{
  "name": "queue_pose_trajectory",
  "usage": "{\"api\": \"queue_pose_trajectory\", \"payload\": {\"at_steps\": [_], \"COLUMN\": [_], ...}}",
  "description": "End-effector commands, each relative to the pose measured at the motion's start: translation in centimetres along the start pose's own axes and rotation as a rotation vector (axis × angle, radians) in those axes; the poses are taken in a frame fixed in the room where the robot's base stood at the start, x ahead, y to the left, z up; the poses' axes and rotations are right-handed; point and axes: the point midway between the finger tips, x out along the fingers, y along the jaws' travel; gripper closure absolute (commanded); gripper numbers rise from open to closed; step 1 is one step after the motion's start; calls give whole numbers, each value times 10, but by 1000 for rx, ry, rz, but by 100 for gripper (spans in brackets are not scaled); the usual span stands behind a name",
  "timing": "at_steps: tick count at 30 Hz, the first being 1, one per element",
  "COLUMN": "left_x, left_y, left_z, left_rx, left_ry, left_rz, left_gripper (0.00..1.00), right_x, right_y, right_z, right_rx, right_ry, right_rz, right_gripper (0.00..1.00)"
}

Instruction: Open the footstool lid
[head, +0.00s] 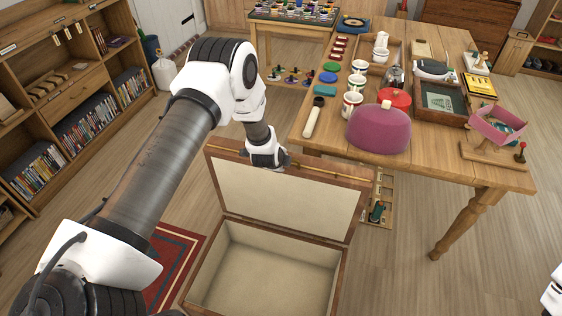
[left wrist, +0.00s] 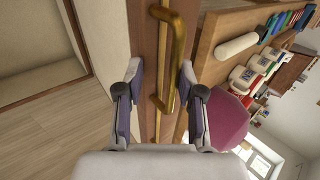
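The footstool (head: 338,275) is a wooden box with a cream lining, and its inside looks empty. Its lid (head: 290,198) stands raised at the back, cream lining facing me. My left gripper (head: 268,163) is at the lid's top edge. In the left wrist view, the left gripper (left wrist: 160,85) has its two fingers apart, one on each side of a brass handle (left wrist: 177,50) on the wooden lid edge. I see no clear grip on the handle.
A wooden table (head: 460,165) stands just behind and right of the lid, with a purple domed object (head: 378,130), mugs (head: 352,100) and trays on it. A bookshelf (head: 75,85) is at the left. A red rug (head: 172,262) lies left of the footstool. The floor at right is clear.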

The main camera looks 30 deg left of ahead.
Motion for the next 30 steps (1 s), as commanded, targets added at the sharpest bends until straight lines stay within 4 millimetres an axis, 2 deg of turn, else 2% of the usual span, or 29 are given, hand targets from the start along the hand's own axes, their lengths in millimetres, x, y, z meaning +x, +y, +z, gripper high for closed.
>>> {"api": "queue_pose_trajectory", "payload": {"at_steps": [5,8,15,18,22,28,29,30], "left_x": [-11,-31,-92,-108,-118,-118,-118,-118], "left_y": [-1,-1,-1,-1,0,0,0,2], "left_z": [0,0,0,0,0,0,0,0], "left_rx": [-1,-2,-3,-1,-1,0,0,-4], "left_ry": [1,1,1,1,0,0,0,0], "left_rz": [1,0,2,1,3,2,2,5], "left_gripper": [64,64,64,64,64,64,71,85], "right_x": [0,0,0,0,0,0,0,0], "right_y": [0,0,0,0,0,0,0,0], "right_z": [0,0,0,0,0,0,0,0], "right_rx": [0,0,0,0,0,0,0,0], "right_ry": [0,0,0,0,0,0,0,0], "right_rz": [0,0,0,0,0,0,0,0], "right_gripper": [57,57,57,57,57,57,57,57]}}
